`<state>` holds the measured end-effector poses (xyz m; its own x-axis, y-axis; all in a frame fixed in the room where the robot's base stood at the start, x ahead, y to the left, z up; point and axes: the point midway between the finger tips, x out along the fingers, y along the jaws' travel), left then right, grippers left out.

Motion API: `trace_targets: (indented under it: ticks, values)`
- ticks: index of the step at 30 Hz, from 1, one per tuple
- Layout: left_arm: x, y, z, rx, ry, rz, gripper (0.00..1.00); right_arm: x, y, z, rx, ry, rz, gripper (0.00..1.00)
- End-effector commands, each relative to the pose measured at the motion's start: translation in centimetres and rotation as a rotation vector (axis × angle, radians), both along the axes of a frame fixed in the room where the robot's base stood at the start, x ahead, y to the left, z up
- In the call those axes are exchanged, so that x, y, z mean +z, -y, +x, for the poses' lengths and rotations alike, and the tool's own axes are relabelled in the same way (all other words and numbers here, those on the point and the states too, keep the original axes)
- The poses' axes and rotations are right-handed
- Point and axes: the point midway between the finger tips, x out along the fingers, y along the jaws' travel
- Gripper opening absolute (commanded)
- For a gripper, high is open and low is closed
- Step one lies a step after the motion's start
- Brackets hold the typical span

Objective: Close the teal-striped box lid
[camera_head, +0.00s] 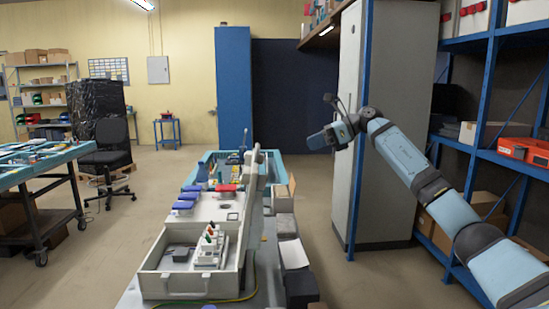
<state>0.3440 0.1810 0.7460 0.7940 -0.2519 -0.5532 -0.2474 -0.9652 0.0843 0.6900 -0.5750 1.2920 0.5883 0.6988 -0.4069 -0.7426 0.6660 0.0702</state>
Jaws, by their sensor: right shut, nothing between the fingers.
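A grey-white open box (190,283) stands at the near end of the bench, with a grey socket block and a white piece with small coloured parts inside. A pale upright panel (250,188), apparently a raised lid, stands along the right side of the boxes. A closed white box top (213,207) lies just behind. I cannot make out a teal stripe on any of these. My right gripper (320,139) is up in the air to the right of the bench, apart from the boxes, shut and empty. My left gripper is not in view.
A teal tray (208,157) with loose parts is at the bench's far end. Small cartons (294,254) line its right edge. A tall grey cabinet (385,190) stands behind my right arm, and a blue shelf rack (483,100) is at the right.

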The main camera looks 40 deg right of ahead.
Motion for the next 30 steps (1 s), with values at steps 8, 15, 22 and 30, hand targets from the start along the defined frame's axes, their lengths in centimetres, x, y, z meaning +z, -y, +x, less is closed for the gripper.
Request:
trace_targets:
  ticks: [8, 15, 22, 30]
  values:
    - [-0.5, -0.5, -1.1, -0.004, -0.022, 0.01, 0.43, -1.3, -2.3, 1.9, 0.004, -0.002, 0.0, 0.0]
    - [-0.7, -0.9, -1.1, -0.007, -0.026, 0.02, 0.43, -3.4, -6.0, 4.9, 0.004, -0.002, 0.001, 0.0]
    - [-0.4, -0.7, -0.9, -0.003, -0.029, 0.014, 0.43, -3.1, -8.6, 7.4, 0.002, 0.0, 0.001, 0.0]
    - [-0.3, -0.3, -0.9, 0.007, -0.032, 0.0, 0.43, -2.7, -9.7, 8.4, 0.001, -0.001, 0.001, 0.0]
